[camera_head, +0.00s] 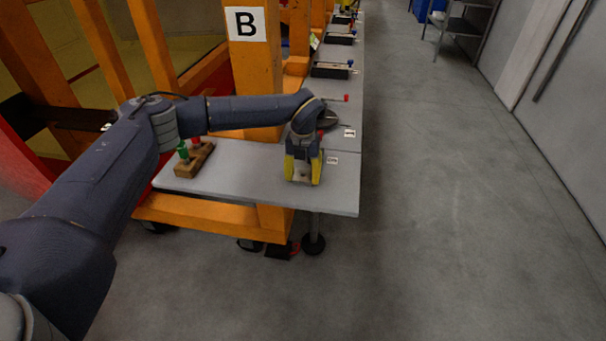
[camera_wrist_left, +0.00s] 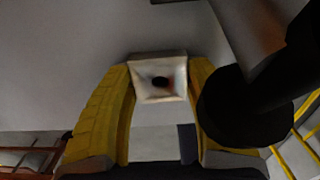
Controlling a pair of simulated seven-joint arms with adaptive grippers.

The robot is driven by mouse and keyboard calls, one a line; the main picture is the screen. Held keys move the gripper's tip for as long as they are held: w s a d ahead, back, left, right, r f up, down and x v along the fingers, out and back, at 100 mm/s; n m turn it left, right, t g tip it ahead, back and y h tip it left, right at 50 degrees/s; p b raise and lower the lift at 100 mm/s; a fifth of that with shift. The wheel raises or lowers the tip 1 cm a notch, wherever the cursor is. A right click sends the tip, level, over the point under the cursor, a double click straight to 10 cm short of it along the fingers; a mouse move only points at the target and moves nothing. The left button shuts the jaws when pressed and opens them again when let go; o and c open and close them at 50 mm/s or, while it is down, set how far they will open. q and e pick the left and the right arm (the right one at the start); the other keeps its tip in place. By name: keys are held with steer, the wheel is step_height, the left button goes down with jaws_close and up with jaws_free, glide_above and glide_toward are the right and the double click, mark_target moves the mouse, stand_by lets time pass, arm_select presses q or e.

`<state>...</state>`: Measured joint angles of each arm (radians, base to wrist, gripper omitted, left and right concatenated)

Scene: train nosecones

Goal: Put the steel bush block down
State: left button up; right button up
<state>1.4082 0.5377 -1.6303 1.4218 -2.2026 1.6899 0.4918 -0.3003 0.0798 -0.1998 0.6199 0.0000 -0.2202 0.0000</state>
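My left gripper (camera_head: 303,176) points down over the near end of the grey table (camera_head: 240,180). Its two yellow fingers are closed on the sides of the small, pale steel bush block (camera_wrist_left: 147,92), which has a dark round hole in the middle. The block (camera_head: 302,173) also shows between the fingers in the head view. The fingers hide its sides, and I cannot tell whether its underside touches the table. My right gripper is in neither view.
A wooden block (camera_head: 194,160) with green and red knobs stands left on the table. A dark round object (camera_head: 327,119) lies behind my gripper. An orange post with a "B" sign (camera_head: 245,24) rises behind the table. The tabletop between wooden block and gripper is clear.

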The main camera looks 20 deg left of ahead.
arm_select(q)
steer(key=o, duration=0.3)
steer(key=shift+o, duration=0.2)
steer(key=shift+r, duration=0.1)
step_height(320, 180, up, 12)
stand_by(0.5)
